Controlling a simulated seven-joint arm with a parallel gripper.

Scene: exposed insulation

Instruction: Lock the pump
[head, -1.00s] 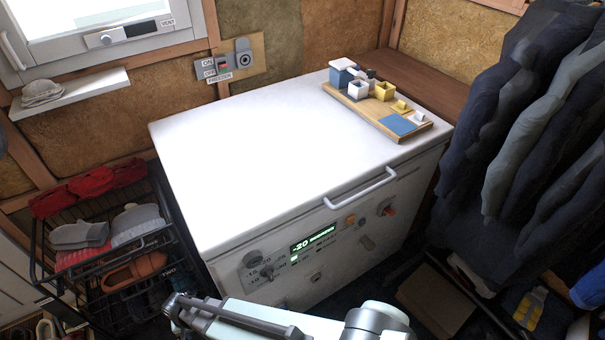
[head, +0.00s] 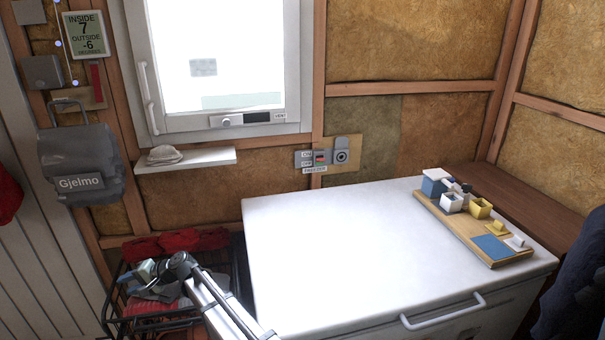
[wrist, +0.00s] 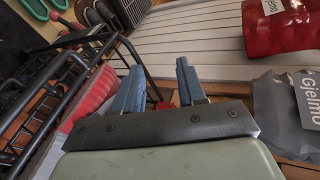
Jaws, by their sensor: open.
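No pump can be made out for certain in the head or wrist view. My gripper (head: 147,270) is over the wire basket rack at the lower left of the head view. In the wrist view my gripper (wrist: 157,85) shows two blue fingers apart with nothing between them. Beyond them is the pale slatted wall or door. A grey bag marked "Gjelmo" (head: 82,165) hangs on the left wall in the head view. It also shows at the right of the wrist view (wrist: 290,112), apart from the fingers.
The white chest freezer (head: 340,255) has a mostly clear lid, with a wooden tray (head: 465,228) of small boxes at its right. The wire rack (head: 125,322) holds red and grey clothing. A window, a small shelf (head: 205,158) and a freezer switch panel (head: 322,157) are on the wall.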

